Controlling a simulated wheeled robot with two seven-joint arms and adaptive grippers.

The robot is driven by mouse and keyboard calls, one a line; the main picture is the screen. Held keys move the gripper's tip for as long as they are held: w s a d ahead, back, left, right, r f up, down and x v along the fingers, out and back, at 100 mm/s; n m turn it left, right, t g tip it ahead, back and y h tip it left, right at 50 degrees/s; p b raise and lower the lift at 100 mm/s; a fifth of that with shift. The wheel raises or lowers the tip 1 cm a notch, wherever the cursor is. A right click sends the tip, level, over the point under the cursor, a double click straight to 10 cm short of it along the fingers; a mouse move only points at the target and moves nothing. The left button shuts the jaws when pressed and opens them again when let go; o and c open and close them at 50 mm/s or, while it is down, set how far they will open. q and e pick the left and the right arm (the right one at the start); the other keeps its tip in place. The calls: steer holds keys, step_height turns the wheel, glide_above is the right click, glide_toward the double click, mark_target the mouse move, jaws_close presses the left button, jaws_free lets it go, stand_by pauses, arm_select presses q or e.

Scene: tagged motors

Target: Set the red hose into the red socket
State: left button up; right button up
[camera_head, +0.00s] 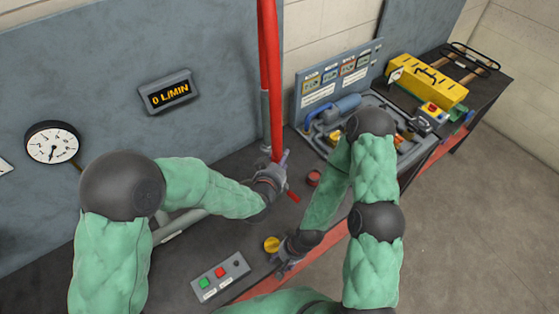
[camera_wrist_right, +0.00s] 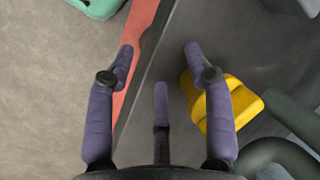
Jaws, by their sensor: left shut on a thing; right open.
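The red hose (camera_head: 268,70) hangs down along the back wall. My left gripper (camera_head: 279,167) is shut on it near its lower end, and a short red tip shows below the fingers. The red socket (camera_head: 313,178) is a round red piece on the bench, a little right of that tip and apart from it in the picture. My right gripper (camera_head: 285,264) is open at the bench's front edge, beside a round yellow piece (camera_head: 271,244). In the right wrist view its spread fingers (camera_wrist_right: 160,62) are empty, and the yellow piece (camera_wrist_right: 235,101) lies to their right.
A button box (camera_head: 220,277) with green and red buttons lies at the bench's front left. A display (camera_head: 168,93) reads 0 L/MIN beside a dial gauge (camera_head: 52,144).

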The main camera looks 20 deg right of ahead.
arm_select(q)
steer(key=shift+w+f+b, duration=0.15)
steer(key=shift+f+b, duration=0.45)
steer(key=shift+f, duration=0.1)
arm_select(e)
steer(key=shift+s+a+f, duration=0.15)
steer(key=shift+s+f, duration=0.2)
steer(key=shift+f, duration=0.45)
arm_select(q)
steer(key=shift+a+f+b, duration=0.15)
steer(key=shift+f+b, duration=0.45)
arm_select(e)
steer(key=shift+f, duration=0.6)
arm_select(q)
steer(key=shift+f+b, duration=0.4)
steer(key=shift+b, duration=0.05)
arm_select(e)
steer(key=shift+o, duration=1.1)
steer(key=shift+f, duration=0.4)
arm_select(q)
steer(key=o, duration=1.5)
steer(key=shift+o, duration=0.2)
steer(key=shift+s, duration=0.2)
steer(key=shift+f, duration=0.1)
arm_select(e)
steer(key=shift+f, duration=0.1)
arm_select(q)
steer(key=shift+s, duration=0.15)
